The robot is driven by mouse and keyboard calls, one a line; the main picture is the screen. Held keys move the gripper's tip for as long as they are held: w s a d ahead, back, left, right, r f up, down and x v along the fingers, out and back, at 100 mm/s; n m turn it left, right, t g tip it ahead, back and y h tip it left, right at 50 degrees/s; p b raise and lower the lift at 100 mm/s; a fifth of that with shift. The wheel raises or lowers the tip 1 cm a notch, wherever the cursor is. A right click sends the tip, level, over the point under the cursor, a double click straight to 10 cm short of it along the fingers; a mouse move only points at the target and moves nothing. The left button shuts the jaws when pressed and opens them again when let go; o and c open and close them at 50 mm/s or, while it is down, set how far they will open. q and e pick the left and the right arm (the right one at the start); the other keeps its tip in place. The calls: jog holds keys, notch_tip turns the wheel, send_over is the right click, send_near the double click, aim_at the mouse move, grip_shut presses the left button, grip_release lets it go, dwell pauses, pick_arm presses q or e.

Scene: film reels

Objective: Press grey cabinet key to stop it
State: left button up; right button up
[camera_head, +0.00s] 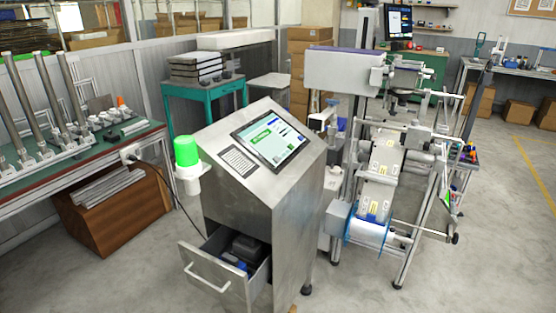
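A grey metal cabinet (240,180) stands upright on the floor in the middle of the head view. Its sloped top carries a lit touch screen (271,138) with a green panel. A small dark keypad (238,160) sits to the left of the screen; single keys are too small to tell apart. A lit green beacon (187,152) is fixed to the cabinet's left side. Neither of my grippers shows in this view.
The cabinet's lower drawer (213,280) hangs open with dark items inside. A reel machine (378,190) with labelled film stands close on the right. A workbench (75,160) with metal tubes is at the left. Floor is clear at front left and right.

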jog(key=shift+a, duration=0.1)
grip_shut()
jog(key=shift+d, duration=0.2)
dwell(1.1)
